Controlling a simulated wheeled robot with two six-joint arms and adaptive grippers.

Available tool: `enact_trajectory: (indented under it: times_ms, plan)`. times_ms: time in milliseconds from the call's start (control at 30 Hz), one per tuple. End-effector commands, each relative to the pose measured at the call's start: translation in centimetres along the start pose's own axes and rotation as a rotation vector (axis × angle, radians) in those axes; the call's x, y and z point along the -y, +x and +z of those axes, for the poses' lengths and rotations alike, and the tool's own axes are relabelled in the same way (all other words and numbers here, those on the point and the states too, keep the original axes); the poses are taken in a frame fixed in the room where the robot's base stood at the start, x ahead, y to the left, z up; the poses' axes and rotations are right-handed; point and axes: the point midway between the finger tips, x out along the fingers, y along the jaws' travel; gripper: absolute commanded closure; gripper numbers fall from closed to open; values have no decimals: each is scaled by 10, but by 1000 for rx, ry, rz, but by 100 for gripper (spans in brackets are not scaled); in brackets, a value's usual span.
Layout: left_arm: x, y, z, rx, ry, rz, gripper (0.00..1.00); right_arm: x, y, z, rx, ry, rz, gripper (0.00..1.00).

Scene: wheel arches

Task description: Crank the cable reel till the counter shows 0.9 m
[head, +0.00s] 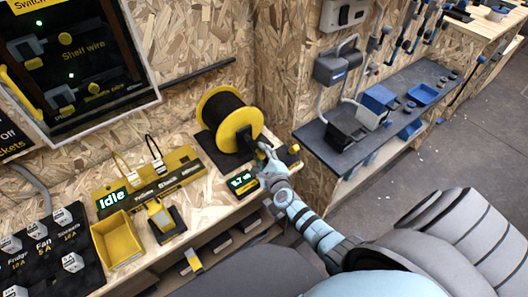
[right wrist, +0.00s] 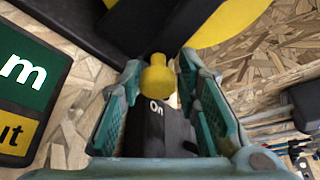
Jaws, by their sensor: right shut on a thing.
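The cable reel (head: 213,104) has yellow flanges and dark cable wound on it, and stands on a black base on the bench. My right gripper (head: 266,158) is at the crank side of the reel, in front of its near flange. In the right wrist view my right gripper (right wrist: 155,105) is shut on the crank handle, with a yellow knob (right wrist: 158,75) between its fingers. My left gripper is out of view.
A yellow rack with an "Idle" display (head: 112,199) and a yellow bin (head: 118,240) stand left on the bench. A yellow-tipped part (head: 294,149) is close to the right of the gripper. A dark shelf (head: 390,95) with blue trays lies further right.

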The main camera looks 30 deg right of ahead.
Motion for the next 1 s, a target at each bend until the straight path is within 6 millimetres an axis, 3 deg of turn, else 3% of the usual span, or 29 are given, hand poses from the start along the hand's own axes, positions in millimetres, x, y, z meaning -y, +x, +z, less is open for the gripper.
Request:
enact_trajectory:
  times_ms: [433, 467, 533, 867, 1000]
  plan:
    - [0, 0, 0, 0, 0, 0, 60, -3, 0, 1, 1, 11, 10, 100]
    - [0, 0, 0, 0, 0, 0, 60, -2, 0, 1, 2, 11, 9, 68]
    - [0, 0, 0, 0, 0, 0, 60, -2, 0, 1, 2, 11, 8, 57]
    - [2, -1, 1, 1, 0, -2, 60, 0, -1, 0, 0, 12, 3, 55]
    - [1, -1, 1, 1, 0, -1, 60, 0, -14, 0, 0, 13, 2, 55]
